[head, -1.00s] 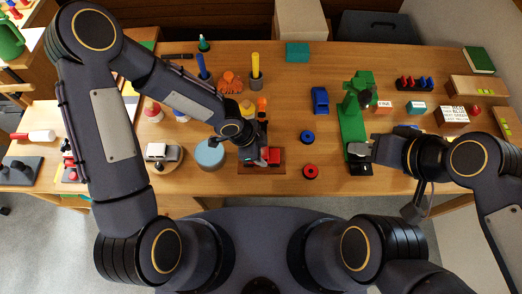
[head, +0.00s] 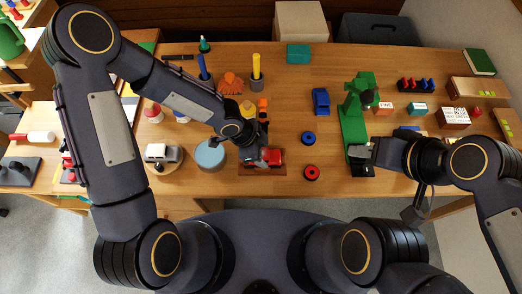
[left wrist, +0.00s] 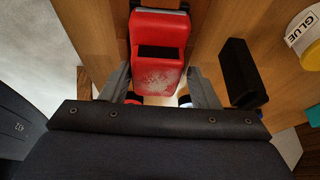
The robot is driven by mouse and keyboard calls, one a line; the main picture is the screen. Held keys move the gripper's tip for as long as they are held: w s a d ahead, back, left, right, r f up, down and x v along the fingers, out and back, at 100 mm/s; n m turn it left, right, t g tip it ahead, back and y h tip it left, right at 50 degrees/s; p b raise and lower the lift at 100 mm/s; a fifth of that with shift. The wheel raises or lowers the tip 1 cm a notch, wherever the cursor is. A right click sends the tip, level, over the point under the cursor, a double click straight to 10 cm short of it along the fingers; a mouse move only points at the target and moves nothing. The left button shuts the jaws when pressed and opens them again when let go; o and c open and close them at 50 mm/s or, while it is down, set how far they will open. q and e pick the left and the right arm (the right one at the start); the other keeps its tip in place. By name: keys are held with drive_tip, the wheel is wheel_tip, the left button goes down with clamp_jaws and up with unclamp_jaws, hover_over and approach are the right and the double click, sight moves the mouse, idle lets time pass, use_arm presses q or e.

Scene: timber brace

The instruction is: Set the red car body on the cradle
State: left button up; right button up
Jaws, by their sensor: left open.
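The red car body (head: 276,156) is near the front edge of the table, over a brown board (head: 262,171); it also shows in the left wrist view (left wrist: 158,40), with a dark recess and a worn patch. My left gripper (head: 264,155) is low over it. In the left wrist view its two fingers (left wrist: 160,82) are spread, one on each side of the car body's near end. Contact cannot be told. I cannot tell for certain which part is the cradle. My right gripper (head: 361,151) is beside the green stand's foot; its jaw gap is unclear.
A black block (left wrist: 241,72) lies right of the car body in the left wrist view, near a glue pot (left wrist: 305,35).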

use_arm(q)
drive_tip(key=shift+s+a+f+p, duration=0.25)
drive_tip(key=shift+s+f+p, duration=0.05)
drive_tip(key=shift+s, duration=0.25)
drive_tip(key=shift+w+d+r+p, duration=0.1)
drive_tip(key=shift+r+p, duration=0.4)
drive_tip(key=shift+p, duration=0.1)
drive_tip(key=p+v, duration=0.2)
drive_tip(key=v, duration=1)
drive_tip(key=shift+w+d, duration=0.2)
drive_tip(key=shift+w, duration=0.1)
drive_tip(key=s+a+r+n+t+y, duration=0.2)
drive_tip(key=s+a+r+n+y, duration=0.1)
drive_tip(key=a+r+n, duration=0.85)
drive_tip(key=s+a+r+n+t+h, duration=0.2)
drive_tip(key=s+a+r+n+t, duration=0.1)
drive_tip(key=s+n, duration=0.5)
wheel_tip(320, 180, up, 2)
drive_tip(key=shift+s+a+r, duration=0.2)
drive_tip(key=shift+s+a, duration=0.2)
drive_tip(key=shift+a, duration=0.3)
